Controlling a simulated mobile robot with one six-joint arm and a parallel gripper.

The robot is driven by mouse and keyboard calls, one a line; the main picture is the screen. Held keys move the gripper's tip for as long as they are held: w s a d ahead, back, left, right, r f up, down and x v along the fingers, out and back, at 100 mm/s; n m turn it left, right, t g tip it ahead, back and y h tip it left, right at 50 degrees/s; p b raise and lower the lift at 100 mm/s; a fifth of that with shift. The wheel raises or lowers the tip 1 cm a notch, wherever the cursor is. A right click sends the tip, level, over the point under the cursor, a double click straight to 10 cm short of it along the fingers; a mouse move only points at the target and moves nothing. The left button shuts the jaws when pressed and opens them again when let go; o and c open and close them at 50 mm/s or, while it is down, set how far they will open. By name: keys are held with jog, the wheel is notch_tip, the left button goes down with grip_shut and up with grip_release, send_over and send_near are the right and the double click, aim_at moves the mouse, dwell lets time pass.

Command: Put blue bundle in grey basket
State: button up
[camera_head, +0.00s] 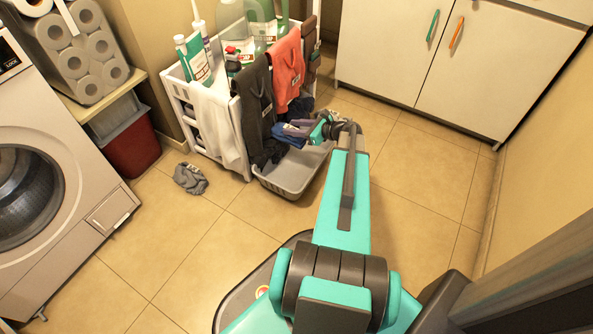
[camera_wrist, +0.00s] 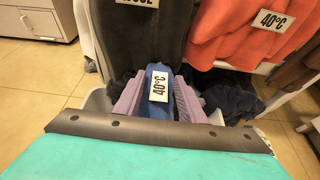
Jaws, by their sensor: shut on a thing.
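The blue bundle (camera_wrist: 157,108) shows in the wrist view between the two purple fingers of my gripper (camera_wrist: 158,98), with a white 40°C label on it. In the head view my gripper (camera_head: 305,129) is at the end of the turquoise arm, and part of the blue bundle (camera_head: 290,133) shows beside it. The grey basket (camera_head: 290,184) stands on the floor in front of the white rack. The bundle and gripper are over the basket's back part; their height above it is hard to tell. A piece of the basket rim (camera_wrist: 97,103) shows in the wrist view.
The white rack (camera_head: 246,170) carries bottles and hanging cloths, including a dark cloth (camera_head: 256,105) and an orange cloth (camera_head: 288,66) close to my gripper. A grey crumpled cloth (camera_head: 190,178) lies on the floor.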

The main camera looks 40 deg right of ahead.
jog(key=shift+d+f+b, duration=0.2)
jog(key=shift+f+b, duration=0.1)
jog(key=shift+f, duration=0.4)
jog(key=shift+f, duration=0.3)
jog(key=shift+f+b, duration=1.1)
jog(key=shift+f, duration=1.1)
notch_tip(320, 180, down, 5)
jog(key=shift+b, duration=1.2)
